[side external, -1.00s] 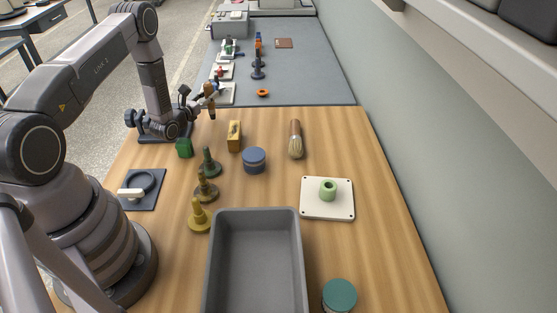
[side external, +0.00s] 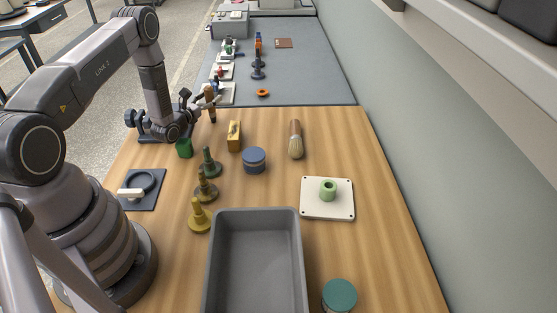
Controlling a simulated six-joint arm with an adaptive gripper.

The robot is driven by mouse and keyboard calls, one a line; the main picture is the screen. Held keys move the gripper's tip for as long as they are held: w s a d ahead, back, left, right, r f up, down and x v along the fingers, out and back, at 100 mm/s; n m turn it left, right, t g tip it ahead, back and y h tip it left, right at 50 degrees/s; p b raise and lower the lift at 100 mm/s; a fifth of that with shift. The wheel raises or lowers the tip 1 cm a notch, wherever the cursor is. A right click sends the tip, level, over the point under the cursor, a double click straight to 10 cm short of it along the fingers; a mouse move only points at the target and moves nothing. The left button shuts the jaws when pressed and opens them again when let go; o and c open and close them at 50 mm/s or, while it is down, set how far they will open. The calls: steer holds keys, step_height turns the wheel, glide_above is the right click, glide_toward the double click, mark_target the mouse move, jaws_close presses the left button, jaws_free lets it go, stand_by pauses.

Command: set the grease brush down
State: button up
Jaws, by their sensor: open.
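A brush (side external: 295,140) with a brown wooden handle and pale bristles lies on the wooden table, right of centre and well apart from my gripper. My gripper (side external: 204,101) is at the far left end of the table, low and pointing right, with its fingers open. A slim brown-handled tool with a dark lower end (side external: 211,103) is upright right at the fingers. It is too small to tell whether this is the grease brush, and whether it touches a finger or the table.
Near the gripper are a green block (side external: 184,148), a yellow-brown block (side external: 234,136) and a blue round tin (side external: 254,160). Bobbin-like pegs (side external: 199,216) stand left of the grey tray (side external: 302,250). A white plate (side external: 343,207) holds a green ring. The table's right side is mostly clear.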

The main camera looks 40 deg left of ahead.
steer(key=v, duration=0.2)
steer(key=shift+s, duration=0.3)
steer(key=w+d+r+m+t+h, duration=0.1)
steer(key=w+d+r+m+h, duration=0.2)
steer(key=r, duration=0.5)
steer(key=d+r+m+h, duration=0.2)
steer(key=d+r+h, duration=0.25)
steer(key=r, duration=0.35)
steer(key=s+d+r+m+g+h, duration=0.2)
steer(key=d+r+m+g+h, duration=0.2)
steer(key=d+r+m+h, duration=0.8)
steer(key=s+d+r+m+g+y, duration=0.2)
steer(key=s+d+m+g, duration=0.4)
steer(key=s+d, duration=0.3)
steer(key=s+d+r+m+g+y, duration=0.2)
steer(key=s+d+m+g, duration=0.45)
steer(key=s, duration=0.45)
steer(key=s+a+r+m+t+y, duration=0.2)
steer(key=s+a+m+t+y, duration=0.1)
steer(key=s+a+m+y, duration=0.6)
steer(key=shift+s+a+t+y, duration=0.35)
steer(key=shift+s+a+y, duration=0.2)
steer(key=shift+s+y, duration=0.5)
